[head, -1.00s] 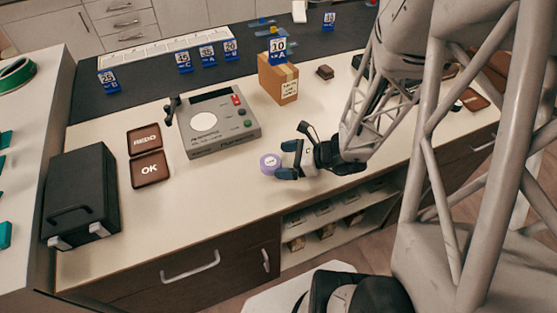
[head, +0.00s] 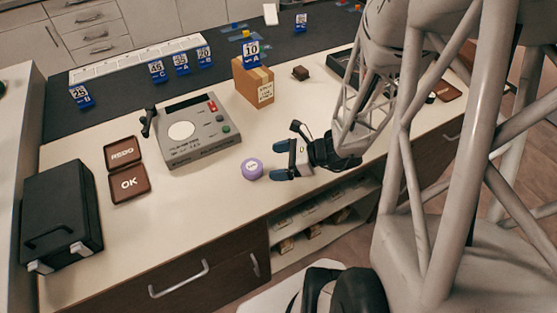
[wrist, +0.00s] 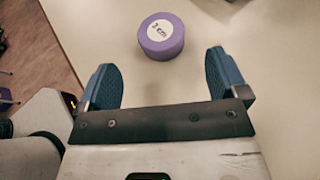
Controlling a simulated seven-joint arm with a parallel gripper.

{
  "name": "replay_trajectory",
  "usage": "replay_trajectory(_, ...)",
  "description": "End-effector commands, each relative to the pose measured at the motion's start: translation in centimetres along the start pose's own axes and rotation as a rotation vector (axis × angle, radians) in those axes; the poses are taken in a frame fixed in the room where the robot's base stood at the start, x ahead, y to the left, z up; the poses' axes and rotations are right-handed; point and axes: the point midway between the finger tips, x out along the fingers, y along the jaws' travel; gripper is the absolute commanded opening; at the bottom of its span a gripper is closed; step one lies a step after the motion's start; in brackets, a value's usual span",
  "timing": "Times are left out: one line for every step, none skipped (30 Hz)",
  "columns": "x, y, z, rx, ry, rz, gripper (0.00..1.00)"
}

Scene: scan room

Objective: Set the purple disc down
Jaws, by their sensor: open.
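The purple disc (head: 252,169) lies flat on the cream counter (head: 215,205), near its front edge and in front of the grey device. In the wrist view the disc (wrist: 161,36) shows a white label that seems to read "3 cm". My gripper (head: 281,160) is to the right of the disc in the head view, low over the counter. In the wrist view my gripper (wrist: 163,80) has its two blue fingers wide apart, with nothing between them. The disc lies just beyond the fingertips, apart from both.
A grey device (head: 196,140) with a round white plate stands behind the disc. Brown REDO (head: 123,153) and OK (head: 129,183) trays and a black case (head: 60,215) are to the left. A cardboard box (head: 254,85) stands behind. The counter left of the disc is clear.

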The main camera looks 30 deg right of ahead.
Motion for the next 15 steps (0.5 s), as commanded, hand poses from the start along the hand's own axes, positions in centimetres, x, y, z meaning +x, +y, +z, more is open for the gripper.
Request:
replay_trajectory(0.0, 0.0, 0.0, 0.000, 0.000, 0.000, 0.92)
replay_trajectory(0.0, 0.0, 0.0, 0.000, 0.000, 0.000, 0.92)
replay_trajectory(0.0, 0.0, 0.0, 0.000, 0.000, 0.000, 0.92)
replay_trajectory(0.0, 0.0, 0.0, 0.000, 0.000, 0.000, 0.92)
replay_trajectory(0.0, 0.0, 0.0, 0.000, 0.000, 0.000, 0.92)
replay_trajectory(0.0, 0.0, 0.0, 0.000, 0.000, 0.000, 0.92)
replay_trajectory(0.0, 0.0, 0.0, 0.000, 0.000, 0.000, 0.92)
replay_trajectory(0.0, 0.0, 0.0, -0.001, 0.000, 0.001, 0.92)
replay_trajectory(0.0, 0.0, 0.1, -0.004, 0.001, 0.003, 0.92)
replay_trajectory(0.0, 0.1, 0.1, -0.007, 0.003, 0.005, 0.92)
replay_trajectory(0.1, 0.1, 0.2, -0.013, 0.005, 0.010, 0.92)
replay_trajectory(0.1, 0.2, 0.5, -0.024, 0.009, 0.018, 0.92)
replay_trajectory(0.1, 0.3, 0.7, -0.035, 0.013, 0.026, 0.92)
replay_trajectory(0.2, 0.4, 0.9, -0.049, 0.019, 0.035, 0.92)
replay_trajectory(0.2, 0.6, 1.4, -0.072, 0.028, 0.052, 0.92)
